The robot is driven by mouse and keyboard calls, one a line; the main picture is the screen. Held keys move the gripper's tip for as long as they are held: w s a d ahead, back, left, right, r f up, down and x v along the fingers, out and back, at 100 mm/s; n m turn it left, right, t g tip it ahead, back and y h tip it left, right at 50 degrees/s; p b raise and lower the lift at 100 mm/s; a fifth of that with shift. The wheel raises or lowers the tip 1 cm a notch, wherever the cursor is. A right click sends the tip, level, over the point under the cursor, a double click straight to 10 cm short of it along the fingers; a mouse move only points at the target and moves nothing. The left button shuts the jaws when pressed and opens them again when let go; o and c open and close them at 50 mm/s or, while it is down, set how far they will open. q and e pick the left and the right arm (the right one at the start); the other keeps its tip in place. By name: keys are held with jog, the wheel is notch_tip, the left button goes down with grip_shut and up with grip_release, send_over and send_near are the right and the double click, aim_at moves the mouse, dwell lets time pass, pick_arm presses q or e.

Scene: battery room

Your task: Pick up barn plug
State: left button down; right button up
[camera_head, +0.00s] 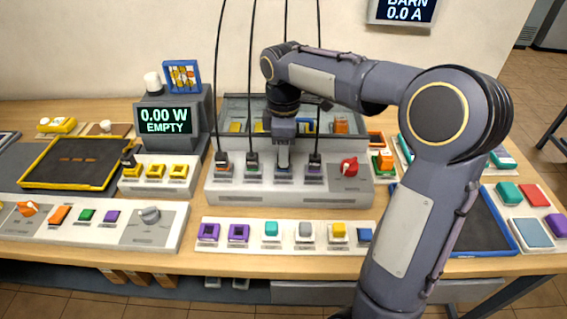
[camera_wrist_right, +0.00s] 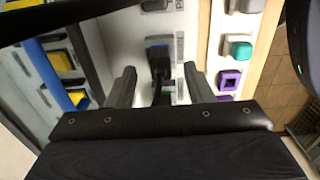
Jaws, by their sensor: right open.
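Several black plugs on cables stand in a row on the light grey panel (camera_head: 300,186). No label tells me which one is the barn plug. My right gripper (camera_head: 284,165) points down over the third plug from the left and mostly hides it in the head view. In the right wrist view this dark plug (camera_wrist_right: 159,62), with a blue part at its socket, shows between the open fingers of my right gripper (camera_wrist_right: 159,80). I cannot tell whether the fingers touch it. My left gripper is not in view.
A red knob (camera_head: 349,167) is right of the plugs. Hanging cables (camera_head: 252,80) rise around my right wrist. A white strip with coloured blocks (camera_head: 287,245) lies in front. A display reading "BARN 0.0 A" (camera_head: 403,10) is on the wall; another (camera_head: 166,121) reads "0.00 W EMPTY".

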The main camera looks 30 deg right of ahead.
notch_tip(320, 180, down, 3)
jog(key=shift+f, duration=0.15)
jog(key=shift+c, duration=0.2)
grip_shut()
